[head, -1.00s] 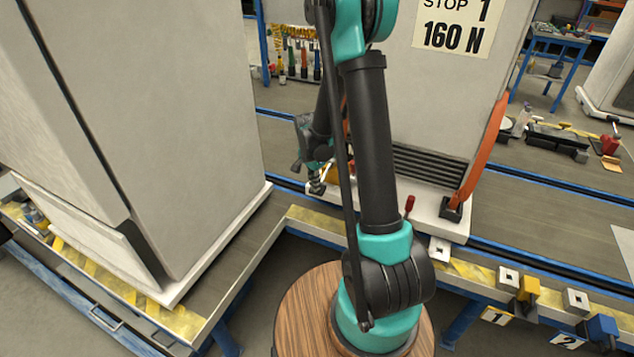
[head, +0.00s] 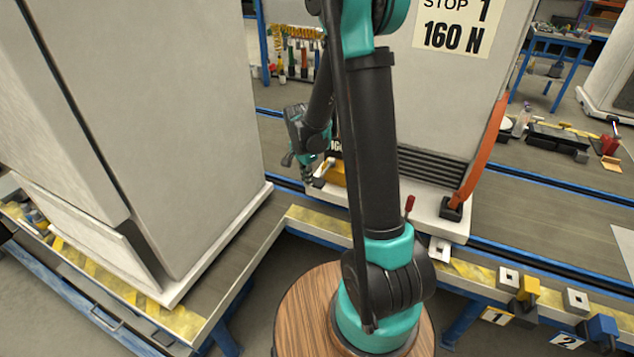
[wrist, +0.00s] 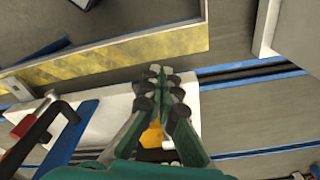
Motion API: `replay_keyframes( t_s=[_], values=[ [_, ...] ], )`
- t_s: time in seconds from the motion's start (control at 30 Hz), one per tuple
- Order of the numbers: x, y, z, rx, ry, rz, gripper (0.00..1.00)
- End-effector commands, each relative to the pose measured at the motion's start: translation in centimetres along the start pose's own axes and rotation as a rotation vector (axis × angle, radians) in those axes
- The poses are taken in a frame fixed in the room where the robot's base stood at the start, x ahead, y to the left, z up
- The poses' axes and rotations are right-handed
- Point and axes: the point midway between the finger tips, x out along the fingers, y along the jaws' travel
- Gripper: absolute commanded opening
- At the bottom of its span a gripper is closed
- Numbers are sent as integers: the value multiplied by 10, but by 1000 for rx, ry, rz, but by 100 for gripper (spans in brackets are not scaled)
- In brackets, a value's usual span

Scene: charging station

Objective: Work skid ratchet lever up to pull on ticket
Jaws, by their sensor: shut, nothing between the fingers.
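The ticket (head: 452,27) on the tall grey cabinet reads "STOP 1, 160 N". The cabinet stands on a white skid (head: 455,229). A yellow block (head: 333,172) sits at the skid's left end, partly behind my arm; it also shows behind my fingers in the wrist view (wrist: 152,137). A small red-handled lever (head: 409,204) stands upright near the skid's front edge. I cannot tell which part is the ratchet lever. My gripper (head: 306,178) is shut and empty, left of the yellow block; its fingertips (wrist: 160,73) lie close together in the wrist view.
A large grey cabinet (head: 140,110) stands close on the left. An orange strap (head: 486,150) runs down the right side of the ticketed cabinet. The conveyor right of the skid is largely clear.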

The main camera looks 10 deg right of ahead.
Motion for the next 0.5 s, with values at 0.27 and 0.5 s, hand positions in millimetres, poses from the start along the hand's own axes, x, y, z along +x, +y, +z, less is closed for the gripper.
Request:
replay_keyframes(
  t_s=[0.27,0.5],
  values=[
    [-51,0,0,0,0,0,0],
    [-82,0,0,0,0,0,0]
  ],
)
